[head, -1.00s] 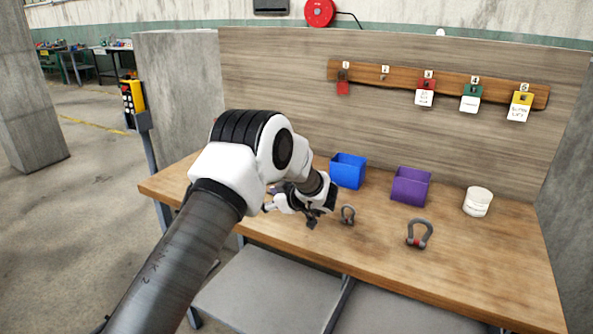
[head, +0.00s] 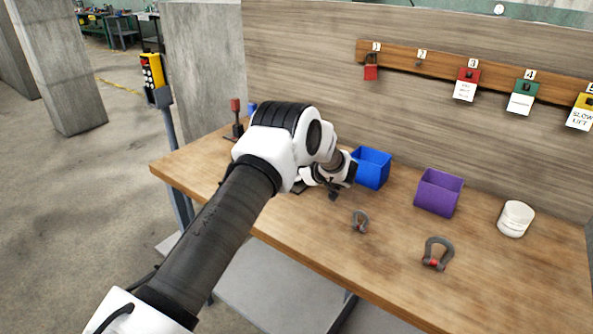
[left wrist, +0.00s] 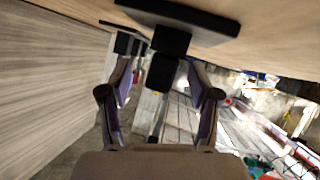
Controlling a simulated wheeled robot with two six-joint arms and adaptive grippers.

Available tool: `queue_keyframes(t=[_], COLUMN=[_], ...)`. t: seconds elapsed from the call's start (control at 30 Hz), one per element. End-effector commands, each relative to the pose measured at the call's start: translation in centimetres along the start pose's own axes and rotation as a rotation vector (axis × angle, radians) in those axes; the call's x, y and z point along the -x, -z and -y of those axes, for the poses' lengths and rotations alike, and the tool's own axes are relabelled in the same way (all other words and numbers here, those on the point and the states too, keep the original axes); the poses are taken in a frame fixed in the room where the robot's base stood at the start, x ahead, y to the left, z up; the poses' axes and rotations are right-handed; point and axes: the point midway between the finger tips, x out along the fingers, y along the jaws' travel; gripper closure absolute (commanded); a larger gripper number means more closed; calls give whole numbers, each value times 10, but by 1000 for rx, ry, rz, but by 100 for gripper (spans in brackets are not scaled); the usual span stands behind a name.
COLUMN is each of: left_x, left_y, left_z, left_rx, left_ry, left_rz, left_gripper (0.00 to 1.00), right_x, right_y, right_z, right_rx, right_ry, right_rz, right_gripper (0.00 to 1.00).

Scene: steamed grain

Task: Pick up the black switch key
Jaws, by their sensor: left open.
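In the left wrist view, a black object (left wrist: 168,42) that looks like the switch key has a flat, wide plate against the wooden table at the top of the picture. Its blocky stem points down the picture, between the two fingers. My left gripper (left wrist: 160,68) is open, one finger on each side of the stem; I cannot tell whether either touches it. In the head view my left gripper (head: 306,181) is low over the table, left of the blue bin, partly behind my own arm. The key cannot be made out there. My right gripper is not in view.
The wooden table (head: 300,232) holds a blue bin (head: 371,168), a purple bin (head: 438,192), a white tub (head: 515,218) and two shackles (head: 437,253). A red-topped black post (head: 236,118) stands at the far left. A board with tags (head: 440,60) hangs behind.

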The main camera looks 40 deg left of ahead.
Motion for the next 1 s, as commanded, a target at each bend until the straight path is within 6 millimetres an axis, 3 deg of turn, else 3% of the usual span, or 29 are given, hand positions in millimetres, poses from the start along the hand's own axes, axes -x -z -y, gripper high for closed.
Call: queue_keyframes(t=[0.2, 0.23, 0.4, 0.77, 0.87, 1.0], left_x=[-4, -4, -4, -3, 2, 16], left_y=[0, 0, 0, 1, 10, 37], left_z=[0, 0, 0, -1, -4, -13], left_rx=[0, 0, 0, 1, 2, 6], left_ry=[-1, -1, -1, -3, -4, -6], left_rz=[0, 0, 0, 0, 0, 0], left_gripper=[38, 41, 100, 100, 100, 100], right_x=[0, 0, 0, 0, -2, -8], right_y=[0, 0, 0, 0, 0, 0], right_z=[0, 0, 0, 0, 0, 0], right_rx=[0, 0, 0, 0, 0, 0], right_ry=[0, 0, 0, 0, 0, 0], right_rz=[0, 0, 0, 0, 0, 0], right_gripper=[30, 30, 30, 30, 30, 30])
